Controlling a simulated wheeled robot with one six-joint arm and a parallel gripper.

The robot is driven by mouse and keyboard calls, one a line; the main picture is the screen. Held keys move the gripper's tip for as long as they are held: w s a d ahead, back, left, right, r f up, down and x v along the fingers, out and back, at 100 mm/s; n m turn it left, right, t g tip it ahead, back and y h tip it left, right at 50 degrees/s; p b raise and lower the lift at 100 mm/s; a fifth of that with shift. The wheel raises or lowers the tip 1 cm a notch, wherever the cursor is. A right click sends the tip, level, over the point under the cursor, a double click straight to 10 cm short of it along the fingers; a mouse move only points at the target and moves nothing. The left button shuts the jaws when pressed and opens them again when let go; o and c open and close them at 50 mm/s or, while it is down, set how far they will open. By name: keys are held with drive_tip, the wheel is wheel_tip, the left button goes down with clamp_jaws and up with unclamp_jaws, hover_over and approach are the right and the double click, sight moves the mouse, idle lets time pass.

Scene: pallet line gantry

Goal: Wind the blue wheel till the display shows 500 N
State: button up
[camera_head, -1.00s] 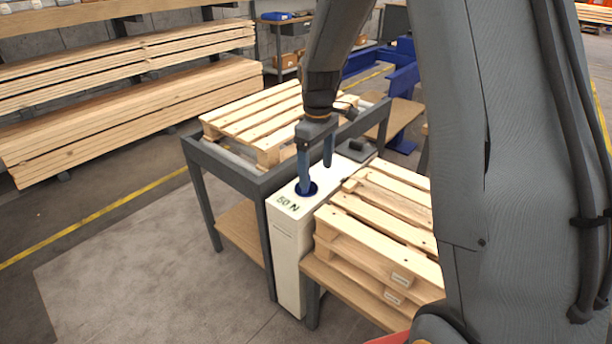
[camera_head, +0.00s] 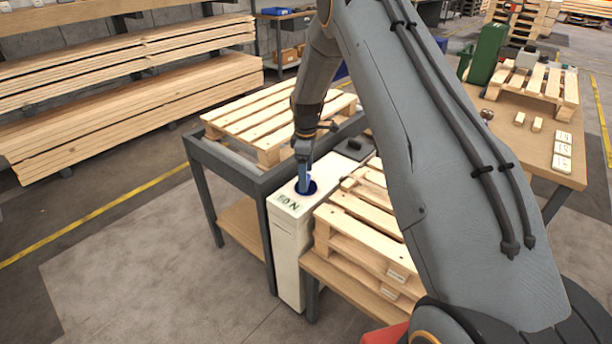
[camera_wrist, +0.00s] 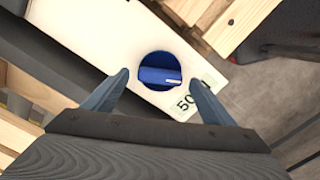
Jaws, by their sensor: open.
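The blue wheel (camera_wrist: 160,72) is a round dark-blue dial with a raised bar across it and a white mark on the bar's right end. It sits in the top of a white post (camera_head: 286,235), and its edge shows in the head view (camera_head: 313,189).
A pallet on a grey-framed table (camera_head: 222,152) stands left of the post, and stacked pallets (camera_head: 355,232) stand close on its right. A dark block (camera_head: 353,147) sits behind the wheel on the post. A workbench (camera_head: 505,128) is at the right. Open floor lies in front.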

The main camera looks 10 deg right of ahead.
drive_tip(key=shift+f, duration=0.75)
drive_tip(key=c, duration=1.1)
drive_tip(key=shift+o, duration=0.2)
